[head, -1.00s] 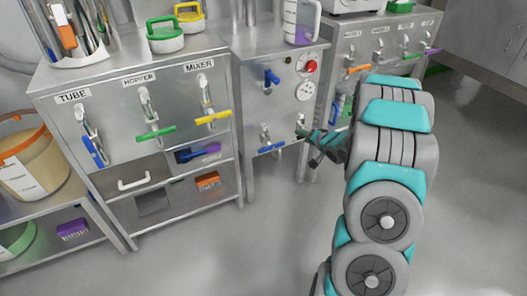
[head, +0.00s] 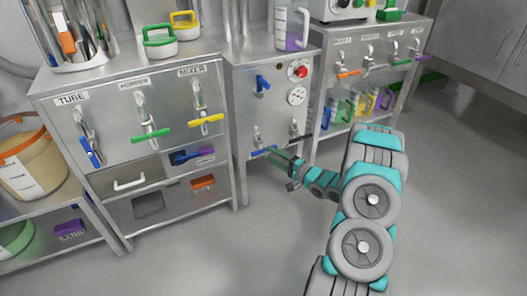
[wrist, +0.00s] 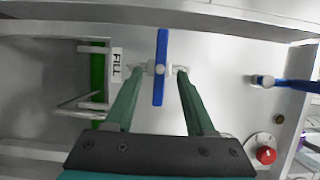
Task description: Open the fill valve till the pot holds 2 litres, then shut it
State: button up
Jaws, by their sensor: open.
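The fill valve's blue handle (wrist: 161,85) stands upright in the wrist view, beside a label reading FILL (wrist: 116,64). My gripper (wrist: 160,70) is open, with one green finger on each side of the handle's round hub. A clear gap shows between the handle and each finger. In the head view my gripper (head: 283,160) is low at the front of the middle steel cabinet (head: 240,100), beside a blue handle (head: 258,152) under a tap. I cannot tell which vessel is the pot; a clear jug (head: 291,27) with purple contents stands on that cabinet.
Another blue handle (wrist: 290,83) and a red button (wrist: 266,155) lie at the right in the wrist view. A green bar (wrist: 98,78) is at the left. The left cabinet has blue, green (head: 153,133) and yellow (head: 206,120) handles. The floor in front is clear.

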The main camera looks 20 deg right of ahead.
aim_at(266, 151)
jog(key=shift+x, duration=2.35)
jog(key=shift+d, duration=0.1)
grip_shut()
